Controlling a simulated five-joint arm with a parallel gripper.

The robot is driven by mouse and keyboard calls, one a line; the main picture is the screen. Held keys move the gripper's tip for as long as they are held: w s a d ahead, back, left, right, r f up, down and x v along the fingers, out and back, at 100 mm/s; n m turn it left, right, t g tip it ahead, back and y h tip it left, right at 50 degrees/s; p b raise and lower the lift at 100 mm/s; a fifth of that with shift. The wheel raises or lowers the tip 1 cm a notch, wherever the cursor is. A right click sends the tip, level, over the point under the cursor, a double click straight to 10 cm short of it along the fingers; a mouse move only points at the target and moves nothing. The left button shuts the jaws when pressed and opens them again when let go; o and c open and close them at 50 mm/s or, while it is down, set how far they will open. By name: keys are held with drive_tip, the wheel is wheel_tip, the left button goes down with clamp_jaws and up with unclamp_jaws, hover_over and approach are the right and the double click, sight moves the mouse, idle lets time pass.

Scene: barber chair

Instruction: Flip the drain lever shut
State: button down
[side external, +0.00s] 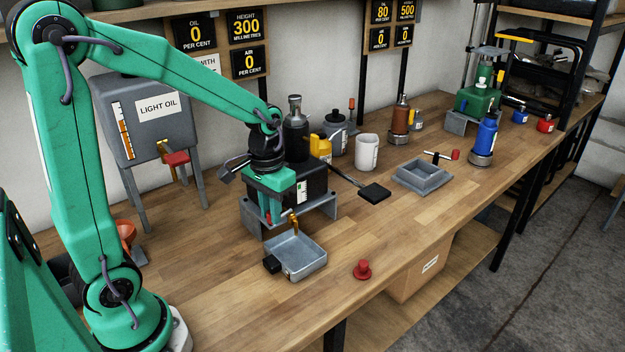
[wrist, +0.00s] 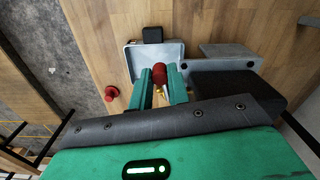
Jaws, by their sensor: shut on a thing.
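The drain lever has a red grip (wrist: 159,73), seen in the wrist view between my fingertips. My gripper (wrist: 161,82) is shut on it, one green finger on each side. In the side view my gripper (side external: 284,207) points down in front of the black container (side external: 312,185) on its grey metal stand, and hides most of the lever. A brass spout (side external: 294,227) hangs just below my fingers. The lever's exact angle cannot be told. A grey metal pan (side external: 309,252) with a black handle sits under the spout; it also shows in the wrist view (wrist: 136,58).
A red knob-shaped piece (side external: 362,269) stands right of the pan, near the bench's front edge. A grey tank marked LIGHT OIL (side external: 140,120) stands behind my arm. Bottles, a white mug (side external: 367,152) and a grey tray (side external: 421,174) stand farther right. The front-left bench is mostly clear.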

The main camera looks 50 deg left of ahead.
drive_tip(key=shift+a+m, duration=0.6)
drive_tip(key=shift+m, duration=0.5)
drive_tip(key=c, duration=1.3)
unclamp_jaws()
drive_tip(key=shift+r, duration=0.15)
drive_tip(key=shift+r, duration=3.8)
drive_tip(key=shift+s, duration=0.1)
